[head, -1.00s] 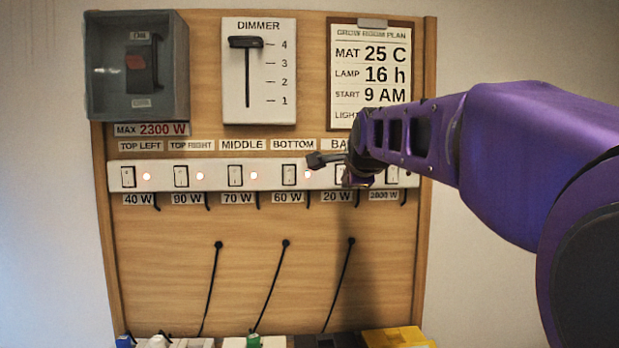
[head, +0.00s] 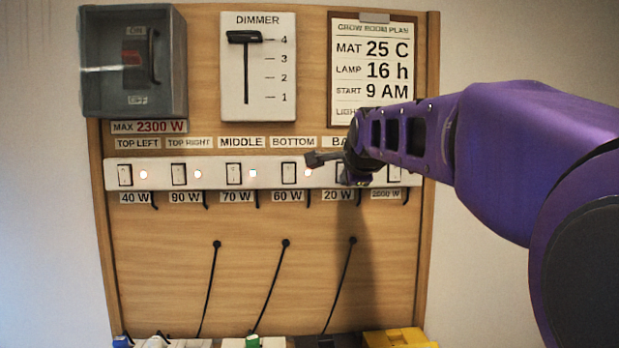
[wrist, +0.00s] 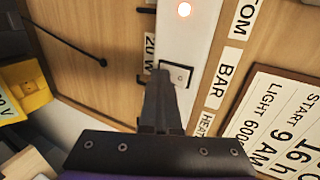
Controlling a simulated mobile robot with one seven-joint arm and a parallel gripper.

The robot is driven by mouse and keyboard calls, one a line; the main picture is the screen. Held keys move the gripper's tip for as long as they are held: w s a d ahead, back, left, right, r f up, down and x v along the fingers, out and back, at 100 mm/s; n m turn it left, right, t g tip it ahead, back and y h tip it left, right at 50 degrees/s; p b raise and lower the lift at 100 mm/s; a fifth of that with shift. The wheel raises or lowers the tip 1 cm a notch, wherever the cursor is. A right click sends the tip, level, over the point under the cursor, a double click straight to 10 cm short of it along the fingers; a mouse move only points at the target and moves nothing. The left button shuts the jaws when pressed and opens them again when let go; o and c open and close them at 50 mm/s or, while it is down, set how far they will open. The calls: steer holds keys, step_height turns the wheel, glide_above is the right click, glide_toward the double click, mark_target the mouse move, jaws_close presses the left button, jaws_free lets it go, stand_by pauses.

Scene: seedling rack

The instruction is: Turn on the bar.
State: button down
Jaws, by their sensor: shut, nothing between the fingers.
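The BAR rocker switch (wrist: 178,74) is on the white switch strip (wrist: 203,50) in the wrist view, between its BAR label (wrist: 228,88) and a 20 W label. My gripper (wrist: 160,78) is shut and empty, with its tips at the near edge of this switch. I cannot tell whether they touch it. In the head view my gripper (head: 350,178) is in front of the strip at the bar position and covers much of the switch and its label. The bar's indicator light is hidden, so its state does not show.
The BOTTOM switch (head: 288,172) is left of my gripper with a lit lamp; the switches further left also have lit lamps. The heat switch (head: 394,172) is close on the right. A dimmer (head: 270,68), a grey switch box (head: 136,85) and a plan sheet (head: 368,75) are above.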

step_height(320, 180, up, 2)
steer(key=shift+p, duration=0.6)
steer(key=shift+f, duration=0.1)
